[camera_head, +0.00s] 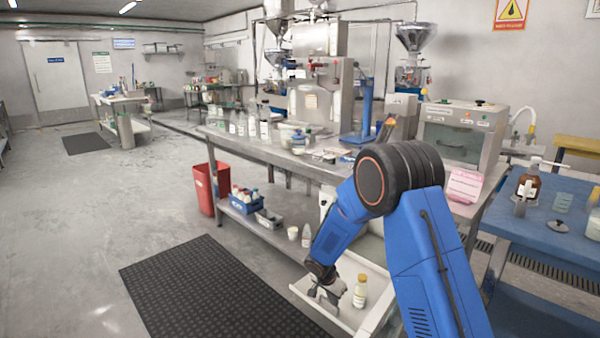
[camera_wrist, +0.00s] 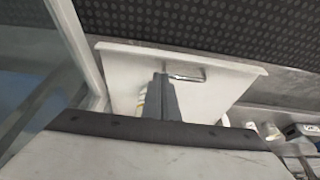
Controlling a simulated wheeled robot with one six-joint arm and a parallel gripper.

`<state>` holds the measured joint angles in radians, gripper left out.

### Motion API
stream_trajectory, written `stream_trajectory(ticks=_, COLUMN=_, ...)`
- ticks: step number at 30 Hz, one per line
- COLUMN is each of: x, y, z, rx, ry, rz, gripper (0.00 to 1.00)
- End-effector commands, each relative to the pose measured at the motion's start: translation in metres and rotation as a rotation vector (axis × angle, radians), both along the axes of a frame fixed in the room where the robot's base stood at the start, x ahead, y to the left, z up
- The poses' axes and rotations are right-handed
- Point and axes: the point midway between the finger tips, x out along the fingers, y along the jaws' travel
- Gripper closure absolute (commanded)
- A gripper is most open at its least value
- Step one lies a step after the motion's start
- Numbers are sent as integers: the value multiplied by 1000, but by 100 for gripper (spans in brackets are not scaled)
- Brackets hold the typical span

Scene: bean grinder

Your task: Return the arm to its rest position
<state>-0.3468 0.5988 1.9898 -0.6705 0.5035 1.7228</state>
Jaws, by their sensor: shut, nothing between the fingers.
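My blue arm reaches down over the front of the steel workbench (camera_head: 255,148). My gripper (camera_head: 322,296) is low, at the pulled-out white drawer (camera_head: 372,322) under the bench. In the wrist view my gripper (camera_wrist: 161,80) shows its dark fingers together, with nothing seen between them. The fingers overlap the white drawer (camera_wrist: 215,98) and its metal handle (camera_wrist: 188,77); I cannot tell whether they touch it. My arm hides part of the drawer.
A black floor mat (camera_head: 205,295) lies left of the drawer. A blue crate of bottles (camera_head: 245,200) and a grey bin (camera_head: 268,219) sit on the lower shelf. A red bin (camera_head: 207,188) stands at the bench's left. A blue table (camera_head: 545,235) is at right.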

Motion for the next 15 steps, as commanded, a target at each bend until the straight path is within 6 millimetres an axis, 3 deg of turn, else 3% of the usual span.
stream_trajectory(ticks=15, x=-14, y=-23, z=57, rx=-5, ry=-5, rz=44, gripper=100)
